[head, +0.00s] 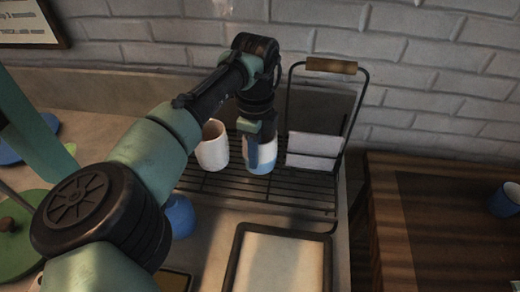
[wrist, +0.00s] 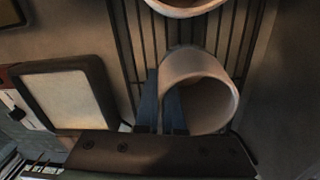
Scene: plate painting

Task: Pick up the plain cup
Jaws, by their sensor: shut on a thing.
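Two pale cups stand side by side on a dark wire rack. The right cup (head: 267,157) is white with light blue on its lower side in the head view. My gripper (head: 255,155) comes down over this cup and is shut on its wall. In the wrist view my gripper's two dark fingers (wrist: 161,112) are at the left wall of the cup (wrist: 205,75), whose opening faces the camera. The left cup (head: 212,148) is off-white with no marking visible and stands apart from the fingers. Its edge shows at the top of the wrist view (wrist: 185,8).
The rack (head: 225,190) has a tall wire handle with a wooden grip (head: 331,66) and a white card (head: 314,150) to the right. A framed tray (head: 280,262) lies in front. A blue round thing (head: 180,215) is at front left. A brick wall stands behind.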

